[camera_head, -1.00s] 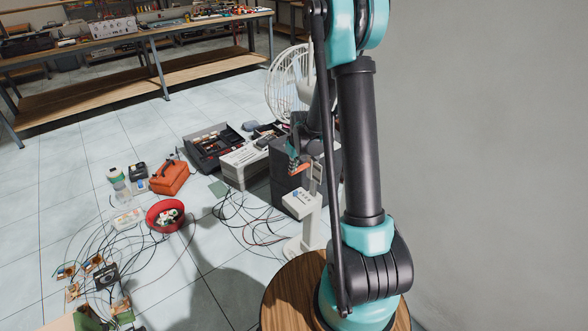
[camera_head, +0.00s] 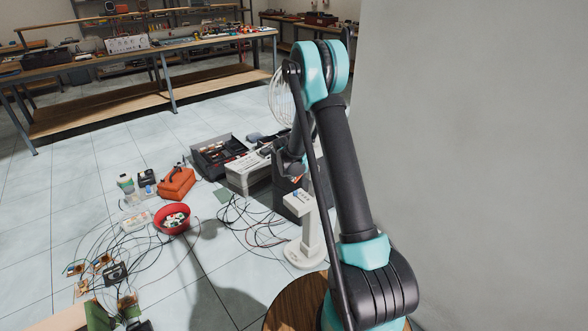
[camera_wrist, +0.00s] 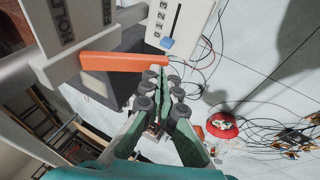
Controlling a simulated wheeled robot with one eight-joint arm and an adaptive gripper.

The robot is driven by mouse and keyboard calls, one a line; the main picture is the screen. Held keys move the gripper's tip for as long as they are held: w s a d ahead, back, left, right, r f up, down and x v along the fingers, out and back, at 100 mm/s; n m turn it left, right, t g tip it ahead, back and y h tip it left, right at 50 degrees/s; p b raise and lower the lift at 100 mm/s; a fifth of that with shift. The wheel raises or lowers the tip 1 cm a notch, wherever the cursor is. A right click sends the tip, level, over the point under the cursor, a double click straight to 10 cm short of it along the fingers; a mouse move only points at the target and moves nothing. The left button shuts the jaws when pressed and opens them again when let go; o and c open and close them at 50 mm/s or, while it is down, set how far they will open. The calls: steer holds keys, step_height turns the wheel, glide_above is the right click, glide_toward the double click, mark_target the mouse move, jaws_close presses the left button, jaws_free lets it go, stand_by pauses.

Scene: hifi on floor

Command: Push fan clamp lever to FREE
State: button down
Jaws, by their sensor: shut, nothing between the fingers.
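The orange clamp lever (camera_wrist: 125,61) runs level across the upper middle of the wrist view. Its left end meets the white clamp housing (camera_wrist: 80,70), which carries a HOLD label (camera_wrist: 60,22) and a second, partly cut-off label. My gripper (camera_wrist: 157,72) is shut and empty, its tips at the lever's free right end. I cannot tell whether they touch it. In the head view my arm largely covers the white fan (camera_head: 282,98). The fan's control box (camera_head: 299,203) and round base (camera_head: 305,253) show below; a bit of orange lever (camera_head: 297,178) shows beside my gripper.
The fan's numbered control panel with a blue slider (camera_wrist: 167,43) is close above my fingertips. A dark box (camera_head: 287,195) stands behind the fan post. Cables, a red bowl (camera_head: 172,218) and an orange case (camera_head: 176,183) lie on the floor. A grey wall (camera_head: 470,150) is at right.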

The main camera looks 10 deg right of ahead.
steer(key=shift+s+r, duration=0.1)
steer(key=shift+r, duration=0.05)
steer(key=shift+r, duration=0.7)
steer(key=s+a+r, duration=0.6)
steer(key=r, duration=0.4)
steer(key=shift+s+r, duration=0.25)
steer(key=shift+s, duration=0.1)
steer(key=shift+s, duration=0.1)
